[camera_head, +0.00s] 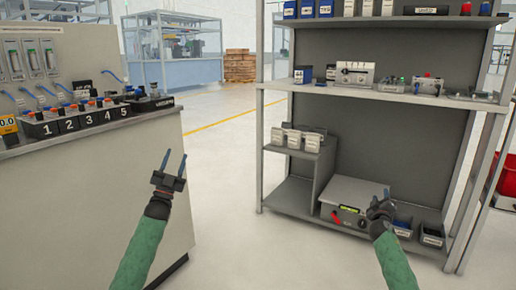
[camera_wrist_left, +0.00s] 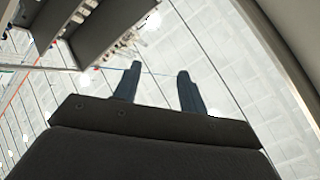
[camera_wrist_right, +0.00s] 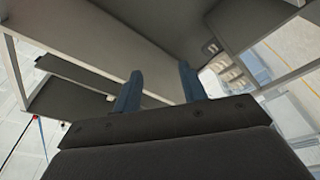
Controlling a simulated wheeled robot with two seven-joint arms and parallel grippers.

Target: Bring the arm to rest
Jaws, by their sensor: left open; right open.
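My left gripper (camera_head: 174,164) is raised in the gap between the workbench and the shelf in the head view, its fingers pointing up. It is open and empty; the two fingers stand apart in the left wrist view (camera_wrist_left: 158,88). My right gripper (camera_head: 381,197) is in front of the lower part of the shelf. Its two fingers stand apart with nothing between them in the right wrist view (camera_wrist_right: 160,90). Both arms have green sleeves and reach in from the bottom of the head view.
A grey shelf (camera_head: 392,97) stands on the right. A device with a red handle (camera_head: 350,197) lies on its bottom level. A workbench (camera_head: 120,170) with numbered black boxes (camera_head: 66,127) is on the left. Open floor (camera_head: 222,160) lies between them. A red bucket (camera_head: 505,180) is far right.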

